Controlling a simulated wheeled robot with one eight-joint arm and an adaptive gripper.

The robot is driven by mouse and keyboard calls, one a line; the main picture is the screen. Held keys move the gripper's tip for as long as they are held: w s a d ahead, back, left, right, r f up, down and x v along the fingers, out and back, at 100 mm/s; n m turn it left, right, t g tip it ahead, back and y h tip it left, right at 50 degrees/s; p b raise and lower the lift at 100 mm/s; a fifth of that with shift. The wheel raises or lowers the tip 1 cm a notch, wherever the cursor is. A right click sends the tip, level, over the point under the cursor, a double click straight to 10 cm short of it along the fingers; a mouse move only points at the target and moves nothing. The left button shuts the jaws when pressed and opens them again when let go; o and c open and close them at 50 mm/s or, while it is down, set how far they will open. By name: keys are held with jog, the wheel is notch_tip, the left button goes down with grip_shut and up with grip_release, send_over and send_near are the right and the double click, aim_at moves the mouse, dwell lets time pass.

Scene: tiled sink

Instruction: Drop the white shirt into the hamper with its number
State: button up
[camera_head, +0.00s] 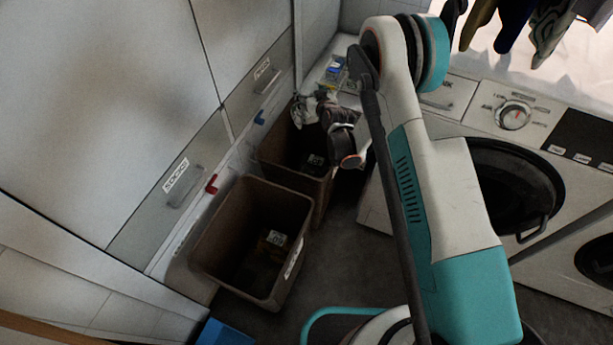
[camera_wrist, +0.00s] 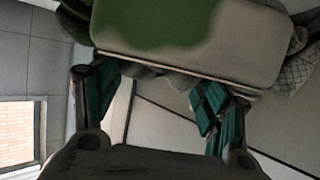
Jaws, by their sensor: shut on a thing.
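A crumpled whitish-grey cloth, seemingly the white shirt (camera_head: 303,110), hangs at my gripper (camera_head: 325,112) over the back part of the far brown hamper (camera_head: 282,176). My gripper is shut on it. In the wrist view, the teal fingers of my gripper (camera_wrist: 165,88) stand either side of pale cloth, and a checked cloth part (camera_wrist: 298,72) shows at the right. A green and pale panel hides much of the held cloth there. The near brown hamper (camera_head: 213,232) stands in front of the far one.
Grey cabinets with labelled drawers (camera_head: 183,185) line the left side. A red hook (camera_head: 211,184) and a blue hook (camera_head: 259,118) stick out beside the hampers. Washing machines (camera_head: 480,130) stand at the right, with clothes hanging above. A blue box (camera_head: 225,334) lies at the bottom.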

jog(key=shift+f+b, duration=1.15)
jog(key=shift+f, duration=1.9)
jog(key=o, duration=1.7)
jog(key=shift+o, duration=0.2)
jog(key=shift+r, duration=0.1)
notch_tip(320, 180, up, 10)
jog(key=shift+f, duration=0.1)
